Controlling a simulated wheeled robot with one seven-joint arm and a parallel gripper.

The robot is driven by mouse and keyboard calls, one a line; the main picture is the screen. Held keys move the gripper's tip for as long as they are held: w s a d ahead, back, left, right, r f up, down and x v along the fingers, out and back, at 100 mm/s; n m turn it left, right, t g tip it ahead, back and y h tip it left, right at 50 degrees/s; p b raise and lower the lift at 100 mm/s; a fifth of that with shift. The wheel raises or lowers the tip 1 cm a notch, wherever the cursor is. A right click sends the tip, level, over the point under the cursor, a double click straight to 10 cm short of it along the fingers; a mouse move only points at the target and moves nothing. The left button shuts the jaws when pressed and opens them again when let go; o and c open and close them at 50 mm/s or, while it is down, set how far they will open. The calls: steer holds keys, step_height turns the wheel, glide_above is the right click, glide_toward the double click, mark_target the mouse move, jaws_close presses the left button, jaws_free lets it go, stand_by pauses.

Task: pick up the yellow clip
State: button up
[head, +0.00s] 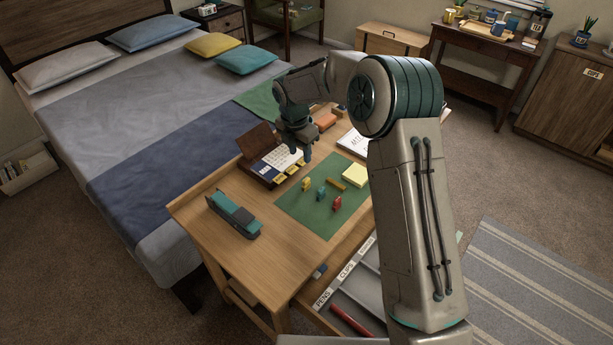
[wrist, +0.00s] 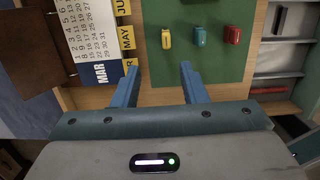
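The yellow clip (head: 306,184) stands on the green blotter (head: 306,219) near its left side, on the wooden desk. In the wrist view the yellow clip (wrist: 166,38) is ahead of the fingertips, between their lines and apart from them. My gripper (head: 299,150) hangs over the calendar side of the desk, behind the clip in the head view. In the wrist view my gripper (wrist: 160,68) has its two blue fingers spread wide with nothing between them.
A teal clip (head: 321,194) and a red clip (head: 337,202) stand beside the yellow one. A yellow note pad (head: 354,175) lies on the blotter. A calendar (head: 279,162) stands at its left edge, a teal stapler (head: 233,215) farther left. An open drawer (head: 340,290) is in front.

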mark_target(306, 179)
steer(key=f, duration=0.7)
steer(key=shift+w+d+f+p, duration=0.25)
steer(key=shift+d+f+p, duration=0.05)
steer(key=shift+d+f, duration=0.1)
steer(key=f, duration=0.2)
steer(key=d+f+p, duration=0.1)
steer(key=f, duration=0.1)
steer(key=shift+f, duration=0.55)
jaws_close()
